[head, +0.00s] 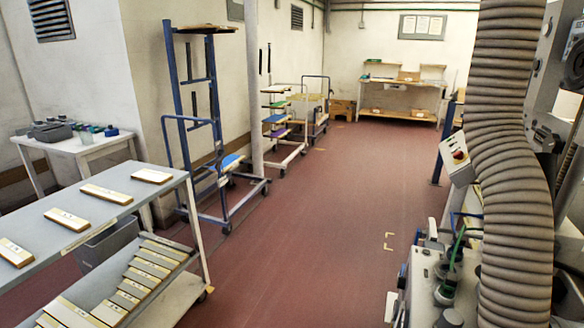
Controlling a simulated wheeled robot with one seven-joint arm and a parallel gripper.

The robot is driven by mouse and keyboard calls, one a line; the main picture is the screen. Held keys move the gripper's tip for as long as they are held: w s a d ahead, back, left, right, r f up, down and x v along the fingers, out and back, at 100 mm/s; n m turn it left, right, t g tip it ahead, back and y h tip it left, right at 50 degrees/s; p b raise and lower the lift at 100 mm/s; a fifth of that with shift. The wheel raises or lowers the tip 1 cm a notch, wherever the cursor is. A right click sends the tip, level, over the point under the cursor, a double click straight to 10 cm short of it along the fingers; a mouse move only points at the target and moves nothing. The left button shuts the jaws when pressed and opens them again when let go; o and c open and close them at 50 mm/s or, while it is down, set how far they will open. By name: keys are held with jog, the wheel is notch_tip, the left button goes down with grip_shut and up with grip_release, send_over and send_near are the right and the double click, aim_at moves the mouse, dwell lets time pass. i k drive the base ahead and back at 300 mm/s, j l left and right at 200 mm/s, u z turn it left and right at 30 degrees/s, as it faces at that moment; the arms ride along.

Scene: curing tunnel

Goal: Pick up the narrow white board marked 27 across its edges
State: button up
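Several small pale boards with brown edges lie spaced apart on the grey top of a table (128,215) at the left. They are a far board (152,176), a second board (105,193), a third board (66,219) and a near board (15,252). Dark marks show on some of them, but they are too small to read. More pale boards (150,268) lie in a row on the lower shelf. I cannot tell which board is marked 27. My gripper is not in view.
A blue frame trolley (190,100) and shelf carts (283,125) stand along the left wall. A white table with bins (80,145) is behind the board table. A ribbed hose (510,160) and machine fill the right. The red floor (310,230) between is clear.

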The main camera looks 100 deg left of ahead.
aim_at(148, 176)
jog(key=i+u, duration=0.1)
jog(key=u, duration=2)
